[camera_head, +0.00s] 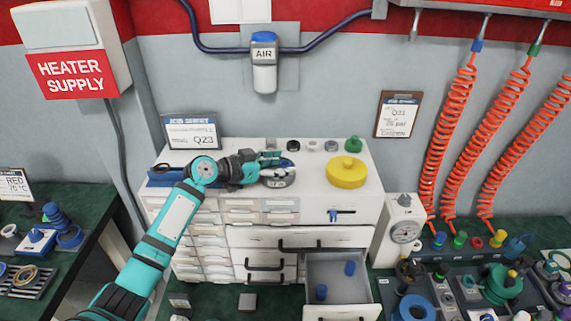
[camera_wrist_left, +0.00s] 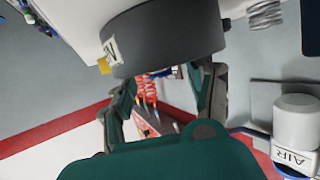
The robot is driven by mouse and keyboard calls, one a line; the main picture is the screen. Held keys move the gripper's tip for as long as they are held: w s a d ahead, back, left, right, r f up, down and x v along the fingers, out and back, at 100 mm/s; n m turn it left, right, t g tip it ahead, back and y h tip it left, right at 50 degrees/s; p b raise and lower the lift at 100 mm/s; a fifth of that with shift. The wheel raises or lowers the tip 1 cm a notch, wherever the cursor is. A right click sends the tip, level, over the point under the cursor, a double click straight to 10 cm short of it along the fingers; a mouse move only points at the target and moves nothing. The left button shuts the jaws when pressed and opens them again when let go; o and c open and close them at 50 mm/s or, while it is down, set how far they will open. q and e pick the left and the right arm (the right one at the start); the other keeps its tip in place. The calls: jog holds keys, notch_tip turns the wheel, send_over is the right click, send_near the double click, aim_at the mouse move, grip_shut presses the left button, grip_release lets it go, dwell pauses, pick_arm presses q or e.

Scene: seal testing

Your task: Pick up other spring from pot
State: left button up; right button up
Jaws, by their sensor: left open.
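The pot (camera_head: 279,181) is a low, round grey container with a label, on the white cabinet top. It shows as a dark cylinder across the top of the left wrist view (camera_wrist_left: 170,45). My left gripper (camera_head: 270,160) is at the pot in the head view, its fingers at the rim. In the left wrist view its two fingers (camera_wrist_left: 168,92) are spread apart with nothing seen between them. The pot's inside is hidden, so I see no spring in it. A metal spring (camera_wrist_left: 265,15) shows beyond the pot in the left wrist view.
A yellow round lid (camera_head: 346,173) lies right of the pot. Small black, grey and green parts (camera_head: 331,146) line the cabinet's back edge. A blue tray (camera_head: 165,176) is at the left. A lower drawer (camera_head: 340,271) is open with blue parts inside.

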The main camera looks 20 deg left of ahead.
pick_arm(q)
jog(key=shift+w+d, duration=0.1)
jog(key=shift+w, duration=0.05)
jog(key=shift+c, duration=1.2)
grip_shut()
jog(key=shift+r, duration=0.1)
